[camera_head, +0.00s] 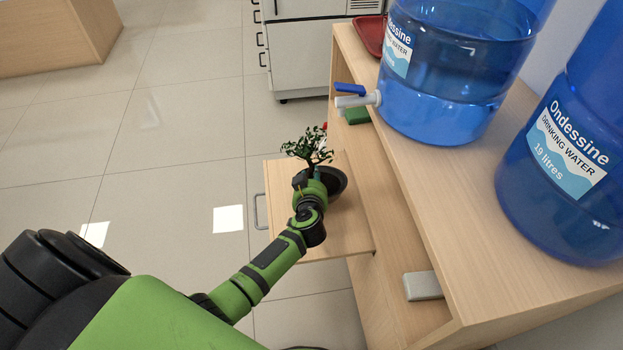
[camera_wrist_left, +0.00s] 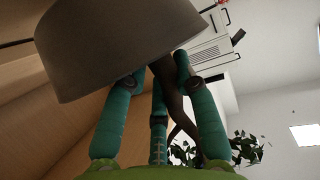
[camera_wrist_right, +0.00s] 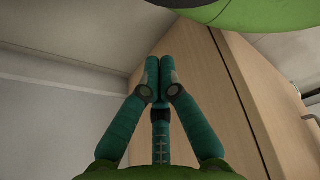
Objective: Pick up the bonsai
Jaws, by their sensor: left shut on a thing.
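The bonsai (camera_head: 308,149) has dark green leaves and a dark pot (camera_head: 338,180). In the head view it is over a low wooden surface beside the counter. My left gripper (camera_head: 313,180) is at its trunk and partly hides it. In the left wrist view, the fingers of my left gripper (camera_wrist_left: 158,72) are shut on the dark trunk (camera_wrist_left: 171,92), next to the pot. Leaves (camera_wrist_left: 245,149) show at lower right there. I cannot tell whether the pot touches the surface. My right gripper (camera_wrist_right: 160,72) has its fingertips together, with nothing seen between them.
The low wooden surface (camera_head: 290,210) has a metal handle at its left. A grey block (camera_head: 422,286) lies on a lower shelf. Tiled floor is clear at left.

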